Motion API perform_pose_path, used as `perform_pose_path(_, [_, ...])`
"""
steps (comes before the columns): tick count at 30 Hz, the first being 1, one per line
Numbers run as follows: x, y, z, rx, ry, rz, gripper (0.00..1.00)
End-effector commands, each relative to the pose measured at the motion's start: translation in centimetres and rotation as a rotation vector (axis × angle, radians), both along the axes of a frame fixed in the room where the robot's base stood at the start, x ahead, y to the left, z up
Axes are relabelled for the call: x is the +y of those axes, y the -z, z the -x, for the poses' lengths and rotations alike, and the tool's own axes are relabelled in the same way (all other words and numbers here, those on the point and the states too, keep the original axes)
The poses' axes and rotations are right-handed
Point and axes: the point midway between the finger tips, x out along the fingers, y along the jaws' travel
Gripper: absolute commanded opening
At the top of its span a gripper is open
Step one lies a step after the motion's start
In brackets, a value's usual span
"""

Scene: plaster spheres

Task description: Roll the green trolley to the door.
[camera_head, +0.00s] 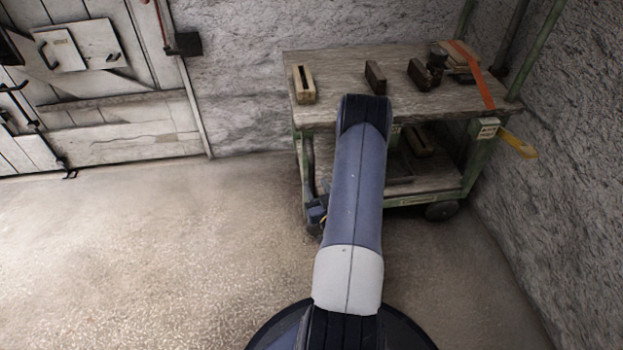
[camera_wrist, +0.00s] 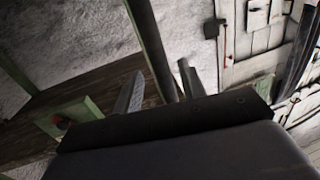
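The green trolley (camera_head: 410,96) stands against the back wall at the right, with a worn wooden top, a green frame and a lower shelf. A black wheel (camera_head: 441,211) shows under it. The white plank door (camera_head: 98,95) is at the far left; it also shows at the right of the wrist view (camera_wrist: 262,45). My arm hides part of the trolley's front in the head view. In the wrist view my gripper (camera_wrist: 159,70) has its two fingers apart, with a dark green post (camera_wrist: 150,42) between or just beyond them. I cannot tell whether they touch it.
Several wooden blocks (camera_head: 304,84) and a dark tool lie on the trolley top, with an orange strap (camera_head: 474,78) across its right end. A yellow piece (camera_head: 518,144) sticks out at the right. Rough walls close in behind and right. The floor (camera_head: 140,250) toward the door is clear.

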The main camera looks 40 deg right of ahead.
Motion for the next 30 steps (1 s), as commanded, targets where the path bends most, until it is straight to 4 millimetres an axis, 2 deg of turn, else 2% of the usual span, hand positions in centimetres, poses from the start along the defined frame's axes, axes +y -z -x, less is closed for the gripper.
perform_pose_path(3, [-0.7,0.0,-2.0,-0.002,-0.002,0.002,0.39])
perform_pose_path(9, [-1.4,0.0,-3.8,-0.001,0.000,0.000,0.39])
perform_pose_path(19, [-1.6,0.0,-4.2,0.000,0.002,-0.001,0.39])
perform_pose_path(30, [-1.5,0.0,-4.1,0.000,0.001,0.000,0.10])
